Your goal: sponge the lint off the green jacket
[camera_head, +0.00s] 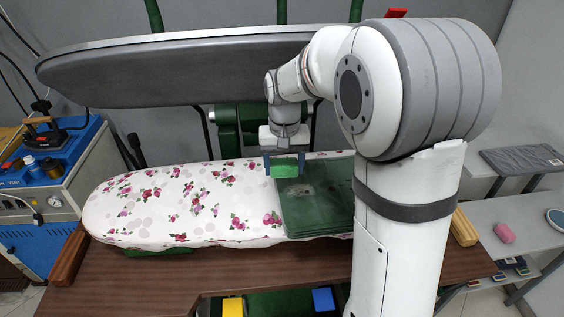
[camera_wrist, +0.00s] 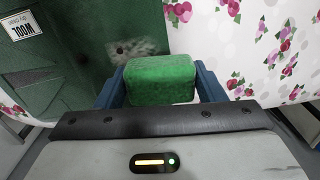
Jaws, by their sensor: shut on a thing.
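The green jacket (camera_head: 318,202) lies folded flat on the flowered ironing board, partly hidden behind my arm. A greyish patch of lint (camera_head: 302,190) shows on it, and the lint also shows in the wrist view (camera_wrist: 137,48). My gripper (camera_head: 284,166) is shut on a green sponge (camera_head: 284,167), at the jacket's far left corner. In the wrist view the sponge (camera_wrist: 161,78) sits between the blue fingers, beside the jacket (camera_wrist: 75,60) and partly over the flowered cover. I cannot tell whether the sponge touches the surface.
The flowered ironing board (camera_head: 150,205) has free room left of the jacket. A large grey press head (camera_head: 170,75) hangs behind and above it. A blue machine (camera_head: 50,170) stands at left. A pink block (camera_head: 504,233) lies on the right shelf. Yellow (camera_head: 233,307) and blue (camera_head: 323,299) blocks are in front.

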